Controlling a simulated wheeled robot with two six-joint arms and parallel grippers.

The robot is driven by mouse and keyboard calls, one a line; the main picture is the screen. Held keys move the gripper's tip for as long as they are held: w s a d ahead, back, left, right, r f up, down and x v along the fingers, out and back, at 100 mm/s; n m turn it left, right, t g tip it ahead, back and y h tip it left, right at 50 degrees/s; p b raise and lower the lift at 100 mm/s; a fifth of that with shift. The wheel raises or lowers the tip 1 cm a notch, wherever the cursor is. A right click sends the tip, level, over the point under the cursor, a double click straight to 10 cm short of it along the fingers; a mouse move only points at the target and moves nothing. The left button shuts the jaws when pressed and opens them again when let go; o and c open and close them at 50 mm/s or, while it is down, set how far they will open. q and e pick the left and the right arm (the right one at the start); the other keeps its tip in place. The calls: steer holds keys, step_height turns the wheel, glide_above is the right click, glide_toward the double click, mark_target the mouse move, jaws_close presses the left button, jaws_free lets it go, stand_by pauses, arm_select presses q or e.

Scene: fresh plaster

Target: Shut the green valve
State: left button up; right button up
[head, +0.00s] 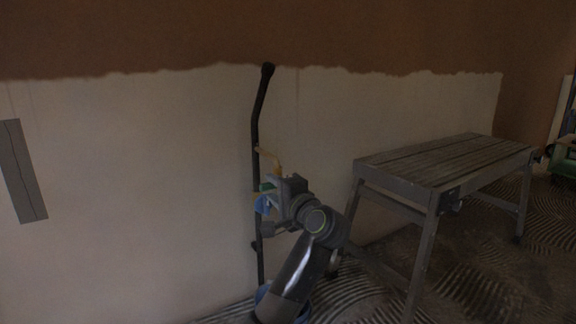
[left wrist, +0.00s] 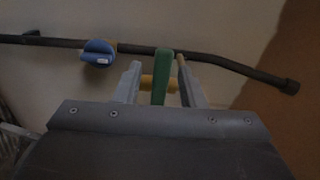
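A dark pipe (head: 257,135) runs up the pale wall and bends at its top. It carries a green valve, whose lever (left wrist: 160,78) shows in the left wrist view, a blue valve handle (left wrist: 98,51) and a yellow handle (head: 276,163). In the head view the green part (head: 267,187) is mostly hidden by my left gripper (head: 272,189). In the left wrist view my left gripper (left wrist: 160,85) is open, its fingers on either side of the green lever with gaps showing. A yellow part shows behind the lever. My right gripper is not in view.
A slatted grey workbench (head: 445,160) stands to the right of the pipe. A dark grey panel (head: 21,172) is on the wall at the left. A blue round thing (head: 262,292) shows low, partly behind my arm. The floor is striped.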

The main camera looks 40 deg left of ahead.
arm_select(q)
steer(key=b+v, duration=0.3)
steer(key=v, duration=0.9)
steer(key=shift+r, duration=0.1)
stand_by(0.4)
